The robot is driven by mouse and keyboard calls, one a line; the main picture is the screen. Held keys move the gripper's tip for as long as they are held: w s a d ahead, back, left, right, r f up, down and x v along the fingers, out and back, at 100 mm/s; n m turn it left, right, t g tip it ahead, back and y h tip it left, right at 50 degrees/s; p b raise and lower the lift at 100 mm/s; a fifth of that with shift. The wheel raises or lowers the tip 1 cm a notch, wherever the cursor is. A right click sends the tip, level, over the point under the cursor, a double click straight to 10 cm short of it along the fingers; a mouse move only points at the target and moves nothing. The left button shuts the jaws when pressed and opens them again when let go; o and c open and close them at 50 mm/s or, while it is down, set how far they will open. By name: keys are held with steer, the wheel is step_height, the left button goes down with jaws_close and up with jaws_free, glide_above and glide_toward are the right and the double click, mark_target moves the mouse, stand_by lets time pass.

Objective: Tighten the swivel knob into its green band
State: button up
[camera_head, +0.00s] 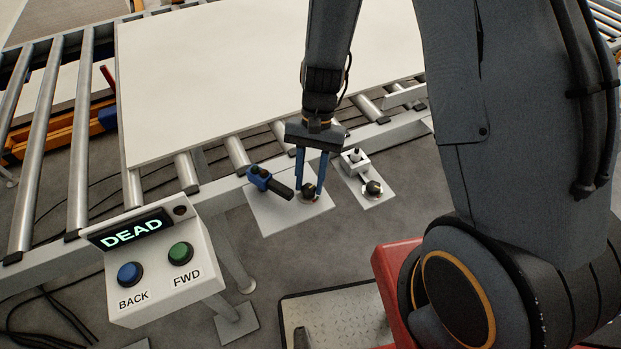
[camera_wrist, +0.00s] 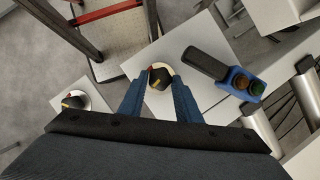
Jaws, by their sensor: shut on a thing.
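A dark round knob (camera_head: 309,190) sits on a pale dial on a light plate (camera_head: 265,217) below the conveyor rail. My gripper (camera_head: 310,187) points down with its blue fingers on either side of this knob, shut on it. I cannot make out a green band, and the fingers cover part of the dial.
A blue fitting with a black handle (camera_head: 268,182) stands left of the knob on the same plate. A second plate at right carries another dark knob (camera_head: 373,188) and a small white block (camera_head: 354,160). A control box (camera_head: 160,265) reads DEAD. A white panel (camera_head: 230,70) lies on the rollers.

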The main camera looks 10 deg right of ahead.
steer(key=shift+s+d+m+t+y, duration=0.1)
steer(key=shift+m+t+y, duration=0.3)
steer(key=shift+m, duration=1.05)
steer(key=shift+s+d+m+t+y, duration=0.1)
steer(key=shift+m+t+y, duration=0.3)
steer(key=shift+m, duration=1.05)
steer(key=o, duration=1.1)
steer(key=shift+c, duration=0.2)
steer(key=v, duration=0.7)
steer(key=shift+d+r+b, duration=0.2)
steer(key=shift+r+b, duration=0.15)
steer(key=shift+b, duration=0.1)
steer(key=shift+w, duration=0.15)
